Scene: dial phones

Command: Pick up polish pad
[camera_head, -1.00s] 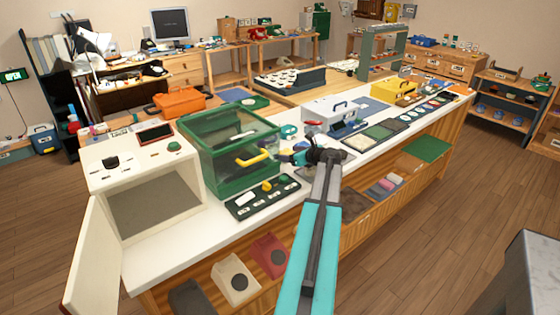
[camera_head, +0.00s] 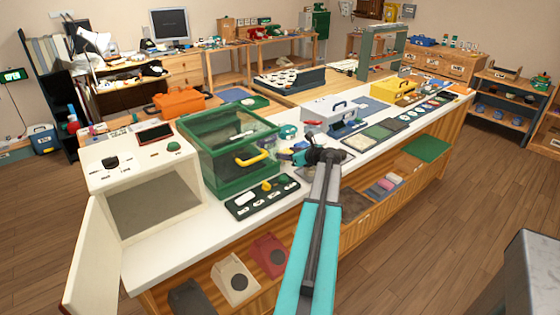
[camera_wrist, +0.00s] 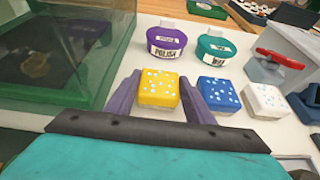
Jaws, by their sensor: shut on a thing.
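In the wrist view, my gripper (camera_wrist: 159,80) has one finger on each side of a yellow pad (camera_wrist: 158,90) with white dots and is shut on it. A blue dotted pad (camera_wrist: 219,94) sits just right of the right finger, and a white dotted pad (camera_wrist: 265,99) is further right. Behind them stand a purple round container (camera_wrist: 166,42) labelled POLISH and a teal one (camera_wrist: 215,48) whose label is hard to read. In the head view, my gripper (camera_head: 292,157) is low over the white counter, and the pad in it is too small to make out.
A green clear-sided box (camera_head: 225,150) with a yellow handle is left of my gripper. A dark control panel (camera_head: 262,196) lies in front of it. A white cabinet (camera_head: 145,185) stands open at the counter's left end. A grey toolbox (camera_head: 330,116) is behind right.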

